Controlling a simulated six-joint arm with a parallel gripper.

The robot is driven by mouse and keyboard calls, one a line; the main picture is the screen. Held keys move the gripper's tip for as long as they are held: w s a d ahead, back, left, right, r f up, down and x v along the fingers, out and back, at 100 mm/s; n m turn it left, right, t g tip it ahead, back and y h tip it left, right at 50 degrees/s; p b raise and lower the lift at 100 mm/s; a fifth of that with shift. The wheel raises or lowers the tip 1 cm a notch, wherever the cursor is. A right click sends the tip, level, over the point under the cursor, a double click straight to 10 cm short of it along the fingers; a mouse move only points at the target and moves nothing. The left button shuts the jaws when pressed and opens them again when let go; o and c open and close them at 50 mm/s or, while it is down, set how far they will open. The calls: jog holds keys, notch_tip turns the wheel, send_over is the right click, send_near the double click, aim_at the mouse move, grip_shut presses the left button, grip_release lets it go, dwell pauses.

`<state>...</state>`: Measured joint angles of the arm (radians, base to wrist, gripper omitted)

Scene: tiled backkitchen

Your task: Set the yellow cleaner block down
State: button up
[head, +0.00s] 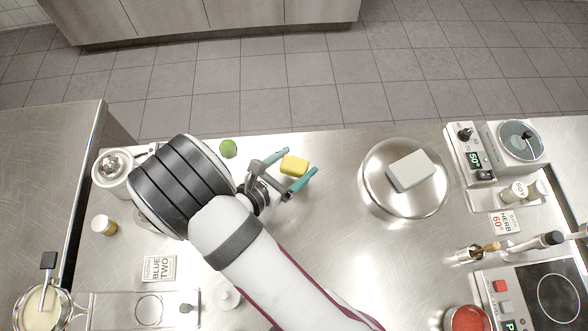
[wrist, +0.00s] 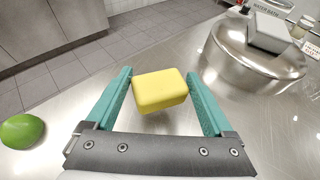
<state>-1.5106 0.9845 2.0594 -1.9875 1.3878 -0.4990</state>
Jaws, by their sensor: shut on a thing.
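The yellow cleaner block (head: 295,165) is between the teal fingers of my gripper (head: 298,162), near the far edge of the steel counter (head: 330,215). In the wrist view the block (wrist: 160,90) sits between both fingers of my gripper (wrist: 160,76), which are shut on its sides. Its top and near face show; its underside is hidden. The counter shows beneath and around it, but I cannot tell exactly how high it is held.
A green lime (head: 228,148) lies left of my gripper. A round steel vessel (head: 375,200) with a grey block (head: 410,170) on top stands to the right. Heater equipment (head: 490,150) and a red-filled pot (head: 466,319) are farther right. Bare counter lies between gripper and vessel.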

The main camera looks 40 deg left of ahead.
aim_at(293, 172)
jog(key=shift+a+f, duration=0.1)
jog(key=shift+f, duration=1.9)
jog(key=shift+f, duration=0.1)
